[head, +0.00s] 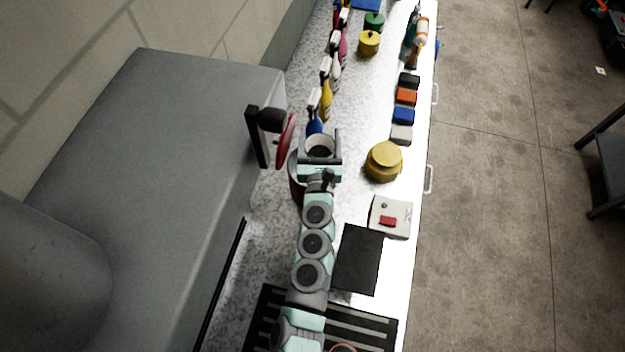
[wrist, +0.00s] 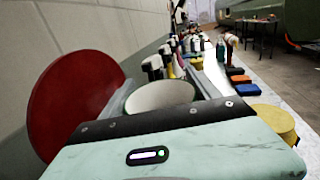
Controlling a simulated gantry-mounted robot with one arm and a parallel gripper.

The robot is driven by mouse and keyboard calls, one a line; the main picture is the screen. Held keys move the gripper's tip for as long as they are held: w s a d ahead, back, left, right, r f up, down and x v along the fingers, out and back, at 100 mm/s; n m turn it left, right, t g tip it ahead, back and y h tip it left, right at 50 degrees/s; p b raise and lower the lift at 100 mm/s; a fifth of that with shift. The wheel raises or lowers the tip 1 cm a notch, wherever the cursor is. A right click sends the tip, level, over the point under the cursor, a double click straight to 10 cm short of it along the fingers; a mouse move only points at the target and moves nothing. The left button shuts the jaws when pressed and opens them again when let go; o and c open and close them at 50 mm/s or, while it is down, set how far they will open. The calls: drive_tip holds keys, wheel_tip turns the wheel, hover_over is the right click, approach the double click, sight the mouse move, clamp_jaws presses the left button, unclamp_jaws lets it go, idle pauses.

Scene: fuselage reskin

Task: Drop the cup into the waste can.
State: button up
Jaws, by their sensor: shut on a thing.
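My gripper (head: 320,140) is shut on a pale cup (head: 319,149), which sits between its two fingers. In the wrist view the cup's pale round top (wrist: 160,96) shows between the fingers. The waste can (head: 295,178) is dark red and stands on the counter, mostly hidden under my gripper and arm. Its round red lid (head: 286,140) is tilted up, next to the grey box; the lid is also large at left in the wrist view (wrist: 72,105). The cup looks to be over or close to the can; its exact height and alignment are hidden.
Several spray bottles (head: 326,95) line the counter beyond my gripper. A yellow pot (head: 383,165), coloured blocks (head: 404,97) and a grey box with a red button (head: 391,217) are at right. A large grey block (head: 165,140) is at left.

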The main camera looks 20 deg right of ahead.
drive_tip(key=o, duration=1.5)
drive_tip(key=shift+s, duration=0.1)
drive_tip(key=b+v, duration=0.2)
drive_tip(key=v, duration=0.8)
drive_tip(key=shift+s, duration=0.3)
drive_tip(key=shift+a, duration=0.1)
